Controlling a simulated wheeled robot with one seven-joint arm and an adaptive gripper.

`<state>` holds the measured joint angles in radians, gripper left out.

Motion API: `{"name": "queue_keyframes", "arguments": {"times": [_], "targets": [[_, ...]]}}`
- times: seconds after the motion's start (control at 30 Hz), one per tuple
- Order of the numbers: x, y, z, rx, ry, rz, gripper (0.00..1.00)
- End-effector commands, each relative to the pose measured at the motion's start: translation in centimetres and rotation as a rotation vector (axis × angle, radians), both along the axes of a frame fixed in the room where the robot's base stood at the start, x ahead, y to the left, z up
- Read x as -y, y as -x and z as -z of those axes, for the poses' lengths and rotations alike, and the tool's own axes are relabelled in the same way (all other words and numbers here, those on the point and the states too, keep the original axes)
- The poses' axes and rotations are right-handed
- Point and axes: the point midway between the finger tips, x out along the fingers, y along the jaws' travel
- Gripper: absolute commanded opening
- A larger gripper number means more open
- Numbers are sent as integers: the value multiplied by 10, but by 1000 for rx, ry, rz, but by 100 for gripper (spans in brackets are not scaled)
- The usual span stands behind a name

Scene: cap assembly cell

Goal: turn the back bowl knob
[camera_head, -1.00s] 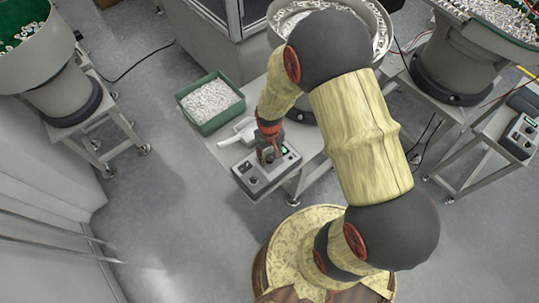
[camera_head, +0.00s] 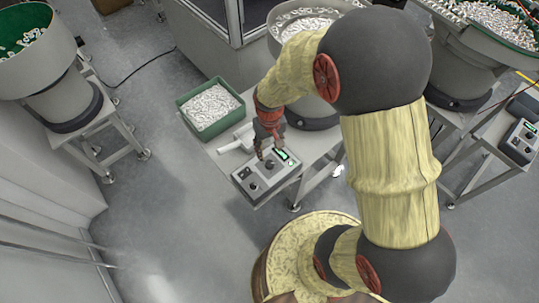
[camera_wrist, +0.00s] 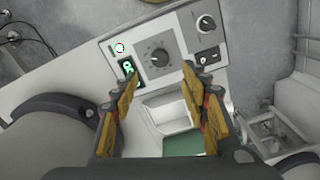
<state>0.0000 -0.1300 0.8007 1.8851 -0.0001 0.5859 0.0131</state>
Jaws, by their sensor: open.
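The control box (camera_head: 266,178) is a grey unit on the front of the back bowl's table. In the wrist view its panel (camera_wrist: 180,38) carries a large black knob (camera_wrist: 158,56) with a scale, a smaller knob (camera_wrist: 205,22), a green-lit switch (camera_wrist: 128,68) and a black switch (camera_wrist: 208,56). My gripper (camera_head: 264,150) is over the box's back edge. In the wrist view my gripper (camera_wrist: 160,76) is open and empty, its fingertips on either side of the large knob's near side. I cannot tell whether they touch the panel.
A green bin (camera_head: 212,110) of white parts stands on the table left of my gripper. The back bowl (camera_head: 300,20) is behind it. Another bowl feeder (camera_head: 62,95) is at left, and a second control box (camera_head: 520,140) at right. Floor in front is clear.

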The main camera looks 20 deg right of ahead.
Motion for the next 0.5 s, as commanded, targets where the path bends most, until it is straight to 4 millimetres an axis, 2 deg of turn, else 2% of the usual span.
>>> {"name": "queue_keyframes", "arguments": {"times": [0.1,0.2,0.5], "targets": [[0,-1,-14,2,0,0,45],[0,0,-20,1,0,0,45],[0,0,-23,0,0,0,45]]}}
